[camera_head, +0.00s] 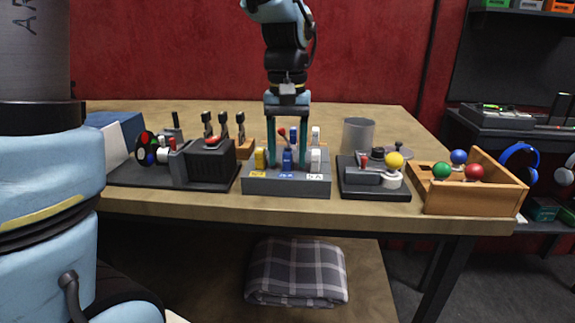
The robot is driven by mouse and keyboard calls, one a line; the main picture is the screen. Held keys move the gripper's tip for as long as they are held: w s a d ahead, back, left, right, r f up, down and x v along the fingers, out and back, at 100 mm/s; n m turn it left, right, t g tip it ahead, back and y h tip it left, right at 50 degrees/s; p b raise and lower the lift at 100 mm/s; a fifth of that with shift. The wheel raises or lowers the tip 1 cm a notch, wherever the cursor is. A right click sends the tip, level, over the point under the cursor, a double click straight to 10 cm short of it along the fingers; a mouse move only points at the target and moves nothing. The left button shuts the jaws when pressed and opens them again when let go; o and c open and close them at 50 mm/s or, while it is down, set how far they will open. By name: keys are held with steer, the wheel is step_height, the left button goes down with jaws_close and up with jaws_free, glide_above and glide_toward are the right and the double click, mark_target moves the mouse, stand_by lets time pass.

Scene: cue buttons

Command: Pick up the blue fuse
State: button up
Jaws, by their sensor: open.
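The blue fuse (287,159) stands upright in the front row of a grey fuse block (286,187) at the middle of the table. A blue label is on the block's front below it. A yellow fuse (260,158) stands to its left and a white fuse (315,160) to its right. More fuses stand behind, partly hidden. My gripper (287,163) points straight down over the block. Its two fingers are open and apart, one on each side of the blue fuse in this view. I cannot tell the depth between fingers and fuse, or whether they touch.
A joystick device (375,176) with a yellow ball stands right of the block. A wooden box (463,198) with coloured balls is farther right. A black device (207,163) with levers stands close on the left. A grey cup (358,134) is behind.

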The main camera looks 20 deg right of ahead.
mark_target(288, 151)
jaws_close()
steer(key=shift+r, duration=0.15)
stand_by(0.5)
step_height(288, 151, up, 10)
steer(key=shift+f, duration=0.1)
stand_by(0.3)
